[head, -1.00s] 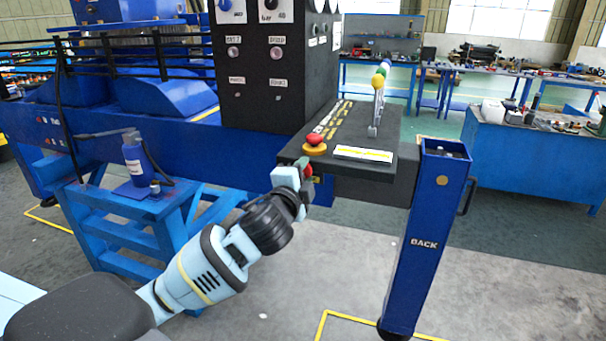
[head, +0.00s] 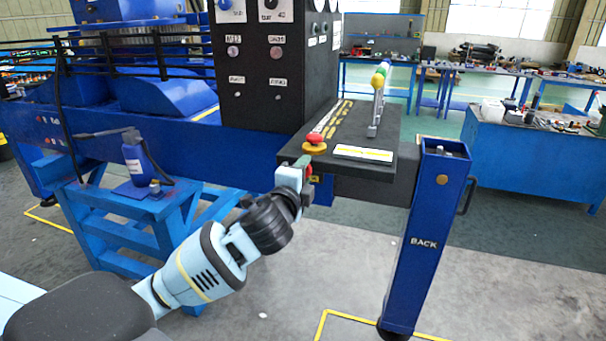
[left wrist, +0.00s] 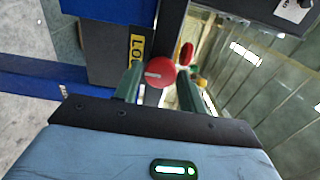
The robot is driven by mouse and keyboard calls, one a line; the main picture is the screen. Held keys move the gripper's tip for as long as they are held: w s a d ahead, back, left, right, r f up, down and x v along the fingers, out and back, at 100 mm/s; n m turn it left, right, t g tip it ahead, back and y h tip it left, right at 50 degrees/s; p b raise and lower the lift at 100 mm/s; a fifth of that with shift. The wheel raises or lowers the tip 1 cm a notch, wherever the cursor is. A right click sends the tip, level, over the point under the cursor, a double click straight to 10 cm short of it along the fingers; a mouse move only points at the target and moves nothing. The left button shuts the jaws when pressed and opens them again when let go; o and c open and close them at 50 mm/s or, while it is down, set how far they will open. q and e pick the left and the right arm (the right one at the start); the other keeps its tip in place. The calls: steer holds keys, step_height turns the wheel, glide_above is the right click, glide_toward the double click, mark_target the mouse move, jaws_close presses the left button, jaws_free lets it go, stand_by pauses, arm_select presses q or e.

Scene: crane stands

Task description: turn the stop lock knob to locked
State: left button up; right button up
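The stop lock knob is a round red knob (left wrist: 160,72) with a short white mark on its face; in the left wrist view the mark lies nearly level. A yellow label (left wrist: 137,48) beginning "LO" is beside it on the dark panel. My left gripper (left wrist: 160,84) is open, with its green fingers on either side of the knob; whether they touch it I cannot tell. In the head view the left gripper (head: 302,167) is at the console's front edge, just below the red mushroom button (head: 315,139), largely covering the knob. My right gripper is in neither view.
The dark console (head: 370,168) carries a row of levers (head: 377,100) with coloured balls. A blue leg marked BACK (head: 423,245) stands to its right. A blue stand (head: 135,225) with a bottle is at left. The floor in front is clear.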

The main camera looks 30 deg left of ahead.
arm_select(q)
steer(key=shift+o, duration=1.3)
steer(key=v, duration=0.7)
steer(key=shift+s, duration=0.4)
steer(key=shift+d, duration=0.1)
steer(key=s+d+f+n+g+h, duration=0.2)
steer(key=s+f, duration=0.1)
steer(key=f, duration=0.6)
steer(key=s+d+f+n+g+h, duration=0.1)
steer(key=s+d+f, duration=0.2)
steer(key=f, duration=0.6)
steer(key=s+d+f+n+g+h, duration=0.2)
steer(key=f, duration=0.7)
steer(key=s+d+f+n+g, duration=0.1)
steer(key=s+d+f+n, duration=0.1)
steer(key=s+f+n, duration=0.2)
steer(key=s+d+f+n+g+h, duration=0.1)
steer(key=s+f+n, duration=0.3)
steer(key=s+f, duration=0.7)
steer(key=s+d+g, duration=0.1)
steer(key=s, duration=0.2)
steer(key=shift+s+d, duration=0.4)
steer(key=shift+f, duration=0.1)
